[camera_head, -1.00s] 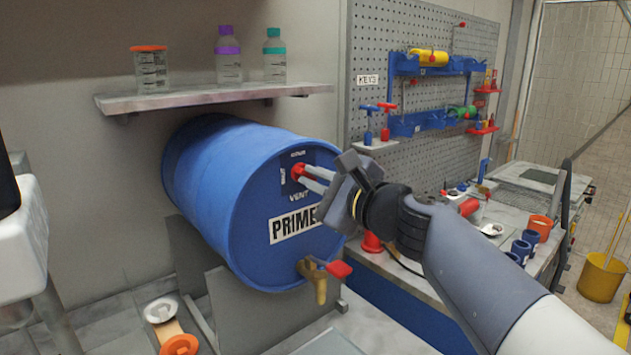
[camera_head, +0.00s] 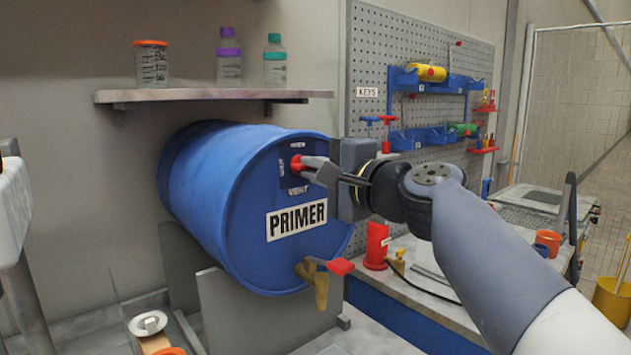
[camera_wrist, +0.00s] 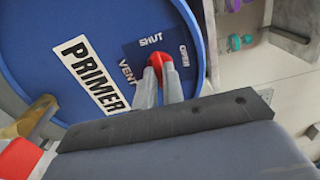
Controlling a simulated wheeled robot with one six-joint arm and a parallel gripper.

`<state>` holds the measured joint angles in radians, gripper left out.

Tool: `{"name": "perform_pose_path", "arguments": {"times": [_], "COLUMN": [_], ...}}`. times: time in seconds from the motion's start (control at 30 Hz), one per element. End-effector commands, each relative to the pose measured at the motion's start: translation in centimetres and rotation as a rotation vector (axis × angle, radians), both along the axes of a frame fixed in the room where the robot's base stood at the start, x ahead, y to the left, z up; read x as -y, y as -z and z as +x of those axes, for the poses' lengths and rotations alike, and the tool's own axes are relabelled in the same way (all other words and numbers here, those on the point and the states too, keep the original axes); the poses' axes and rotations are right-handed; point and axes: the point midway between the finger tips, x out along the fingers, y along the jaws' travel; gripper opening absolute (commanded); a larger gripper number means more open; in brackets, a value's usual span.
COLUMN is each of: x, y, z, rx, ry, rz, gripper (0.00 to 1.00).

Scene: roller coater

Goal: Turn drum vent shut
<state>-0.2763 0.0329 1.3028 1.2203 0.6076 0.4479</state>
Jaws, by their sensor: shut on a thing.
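The blue drum (camera_head: 225,235) lies on its side, with a PRIMER label on its round end face. The red vent knob (camera_head: 296,163) sits high on that face, on a dark plate marked SHUT, OPEN and VENT. My gripper (camera_head: 300,165) reaches in from the right, its fingers closed on the knob. In the wrist view the drum face (camera_wrist: 25,65) shows, and the fingertips (camera_wrist: 158,72) hold the knob (camera_wrist: 157,60) just below the SHUT word. The fingers hide part of the knob, so I cannot tell its exact pointing.
A brown tap with a red handle (camera_head: 341,266) sticks out low on the drum face. A shelf (camera_head: 210,96) with several containers hangs above. A pegboard (camera_head: 370,60) and a workbench with a red object (camera_head: 376,245) stand to the right.

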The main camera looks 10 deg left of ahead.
Motion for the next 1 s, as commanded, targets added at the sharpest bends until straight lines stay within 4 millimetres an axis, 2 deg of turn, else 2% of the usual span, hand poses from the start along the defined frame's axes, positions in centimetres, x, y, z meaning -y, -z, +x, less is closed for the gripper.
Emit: {"name": "perform_pose_path", "arguments": {"times": [0.6, 0.63, 0.8, 0.87, 1.0], "x": [-0.04, -0.04, -0.03, -0.02, -0.02], "y": [0.15, 0.15, 0.1, 0.08, 0.05], "z": [0.02, 0.02, 0.01, 0.02, 0.01], "rx": [0.032, 0.032, 0.032, 0.032, 0.032], "ry": [-0.001, -0.001, -0.001, -0.001, -0.001], "rz": [-0.033, -0.033, -0.031, -0.031, -0.03], "gripper": [0.0, 0.12, 0.25, 0.3, 0.31]}}
